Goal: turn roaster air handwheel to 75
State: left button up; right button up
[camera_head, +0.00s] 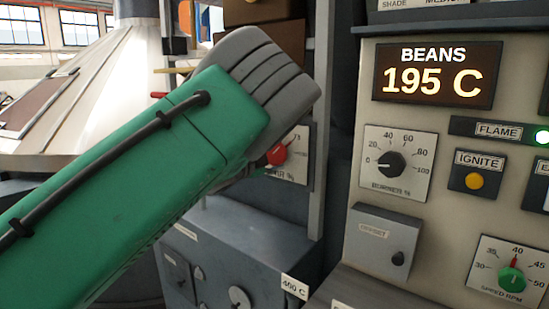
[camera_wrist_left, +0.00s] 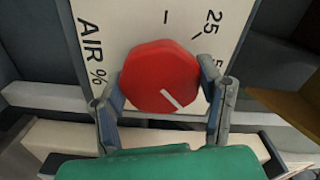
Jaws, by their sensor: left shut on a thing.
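The roaster air handwheel is a red knob (camera_wrist_left: 160,77) on a white plate marked "AIR %" (camera_wrist_left: 92,55) in the left wrist view. A white pointer line on the knob runs toward the lower right of that picture. A "25" and tick marks show on the plate; other numbers are cut off or hidden. My left gripper (camera_wrist_left: 161,88) is shut on the knob, one finger on each side. In the head view the red knob (camera_head: 277,153) shows just past my green left arm, which hides much of its plate. My right gripper is not in view.
A control panel at the right carries the "BEANS 195 C" display (camera_head: 437,75), a black burner knob (camera_head: 390,164), a yellow ignite button (camera_head: 474,181) and a green speed knob (camera_head: 512,279). A grey box with a "400 C" tag (camera_head: 295,287) is below the arm.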

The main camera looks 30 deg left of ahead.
pick_arm(q)
jog(key=shift+d+f, duration=0.1)
jog(key=shift+f, duration=0.1)
jog(key=o, duration=1.2)
jog(key=shift+s+r, duration=0.1)
jog(key=shift+s, duration=0.4)
jog(key=s, duration=0.7)
jog(key=s+a, duration=0.1)
jog(key=s, duration=0.3)
jog(key=shift+w, duration=0.1)
